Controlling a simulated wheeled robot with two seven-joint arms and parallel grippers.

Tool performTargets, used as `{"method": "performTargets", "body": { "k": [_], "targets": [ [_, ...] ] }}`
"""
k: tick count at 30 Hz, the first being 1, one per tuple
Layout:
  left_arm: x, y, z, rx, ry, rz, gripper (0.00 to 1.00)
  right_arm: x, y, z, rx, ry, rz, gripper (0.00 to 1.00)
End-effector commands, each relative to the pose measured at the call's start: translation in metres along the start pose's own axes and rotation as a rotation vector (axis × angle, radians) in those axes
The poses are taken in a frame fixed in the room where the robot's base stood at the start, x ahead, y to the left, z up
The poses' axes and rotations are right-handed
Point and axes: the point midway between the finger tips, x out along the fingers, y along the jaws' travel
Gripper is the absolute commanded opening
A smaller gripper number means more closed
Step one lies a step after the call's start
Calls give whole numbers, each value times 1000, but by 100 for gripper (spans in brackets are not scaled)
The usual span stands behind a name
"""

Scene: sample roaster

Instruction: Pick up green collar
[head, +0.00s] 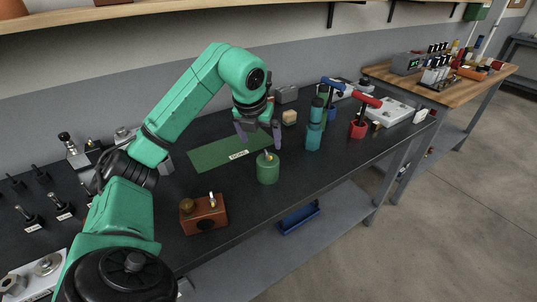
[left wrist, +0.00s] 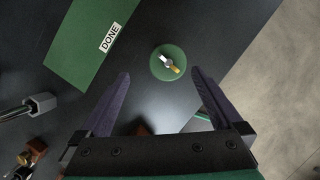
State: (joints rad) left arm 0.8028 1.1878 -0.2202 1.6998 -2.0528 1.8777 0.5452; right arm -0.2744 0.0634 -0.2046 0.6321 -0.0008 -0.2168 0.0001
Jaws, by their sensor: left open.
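A round green piece, which I take for the green collar (head: 267,170), stands upright on the dark bench near its front edge. A small metal and brass piece sits on its top. In the left wrist view the green collar (left wrist: 157,68) shows from above, just beyond the gap between my fingertips. My left gripper (head: 259,142) is open and empty, above and a little behind the collar in the head view, not touching it. In the left wrist view the fingers of my left gripper (left wrist: 160,78) are spread wide. My right gripper is not in view.
A green mat labelled DONE (head: 215,153) lies behind and left of the collar. An orange-brown block (head: 203,215) stands front left. A teal grinder-like cylinder (head: 314,137) and a red-handled tool (head: 360,128) stand to the right. Bare bench surrounds the collar.

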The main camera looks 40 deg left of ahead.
Motion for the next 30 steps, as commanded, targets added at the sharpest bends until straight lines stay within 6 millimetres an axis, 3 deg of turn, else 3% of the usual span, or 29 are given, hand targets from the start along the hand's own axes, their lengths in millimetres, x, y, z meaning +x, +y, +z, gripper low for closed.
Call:
{"method": "performTargets", "body": {
  "k": [3, 9, 11, 14, 20, 27, 28, 30],
  "targets": [
    [27, -1, -2, 4, 7, 0, 100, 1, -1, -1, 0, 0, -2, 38],
    [74, -2, -1, 4, 5, -4, 100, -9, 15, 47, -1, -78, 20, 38],
    [82, -2, -1, 5, 3, -3, 100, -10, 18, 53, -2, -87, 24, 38],
    [94, -3, -1, 5, 4, -5, 100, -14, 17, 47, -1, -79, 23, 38],
    [131, -6, -2, 4, 4, -6, 100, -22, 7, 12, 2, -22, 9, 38],
    [140, -6, -2, 6, 0, -4, 100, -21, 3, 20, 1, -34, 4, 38],
    [140, -6, -2, 6, 0, -4, 96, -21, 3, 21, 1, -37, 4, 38],
    [139, -6, -2, 6, 0, -4, 69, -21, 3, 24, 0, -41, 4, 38]
  ]
}}
